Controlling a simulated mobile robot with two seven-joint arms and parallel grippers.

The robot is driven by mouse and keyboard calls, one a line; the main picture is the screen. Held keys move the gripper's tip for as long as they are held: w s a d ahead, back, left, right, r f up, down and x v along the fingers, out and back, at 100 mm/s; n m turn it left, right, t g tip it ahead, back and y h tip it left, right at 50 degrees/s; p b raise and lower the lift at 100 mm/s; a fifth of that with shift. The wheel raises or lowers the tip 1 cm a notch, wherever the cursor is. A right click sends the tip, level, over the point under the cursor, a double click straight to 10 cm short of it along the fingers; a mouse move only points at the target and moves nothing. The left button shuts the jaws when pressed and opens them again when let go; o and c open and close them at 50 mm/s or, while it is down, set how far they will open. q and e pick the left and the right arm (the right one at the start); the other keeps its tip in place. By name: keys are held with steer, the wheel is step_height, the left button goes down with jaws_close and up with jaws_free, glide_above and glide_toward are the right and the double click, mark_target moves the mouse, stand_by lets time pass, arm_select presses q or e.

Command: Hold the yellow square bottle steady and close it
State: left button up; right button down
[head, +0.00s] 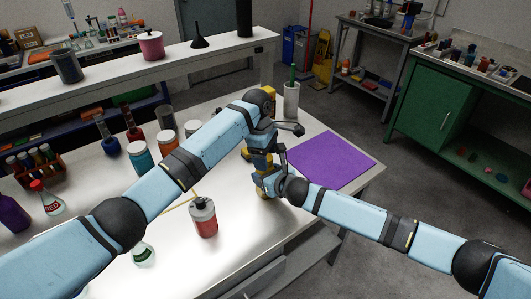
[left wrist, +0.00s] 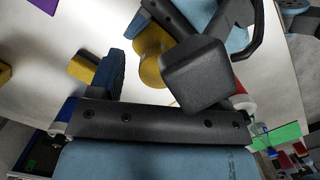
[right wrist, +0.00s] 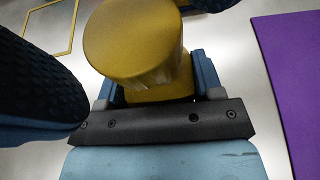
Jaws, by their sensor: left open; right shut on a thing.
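The yellow square bottle shows close up in the right wrist view (right wrist: 165,92), with a wide round yellow top (right wrist: 133,40) above it. My right gripper (right wrist: 155,85) is shut on the body below that top. In the head view the bottle (head: 262,192) is mostly hidden by my arms. My left gripper (left wrist: 155,62) is open, with its fingers on either side of the round yellow part (left wrist: 150,65). One dark left finger shows beside the top in the right wrist view. Whether the top is a fully seated cap, I cannot tell.
A purple mat (head: 330,160) lies to the right. A red bottle with a grey cap (head: 203,215) stands in front. A yellow square frame (right wrist: 50,28) lies flat. Several jars and flasks stand at left. A white cylinder (head: 291,98) stands behind my grippers.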

arm_select(q)
steer(key=c, duration=1.1)
steer(key=m, duration=0.6)
steer(key=shift+m+g+y, duration=0.3)
steer(key=shift+g, duration=0.1)
steer(key=shift+c, duration=0.2)
steer(key=o, duration=1)
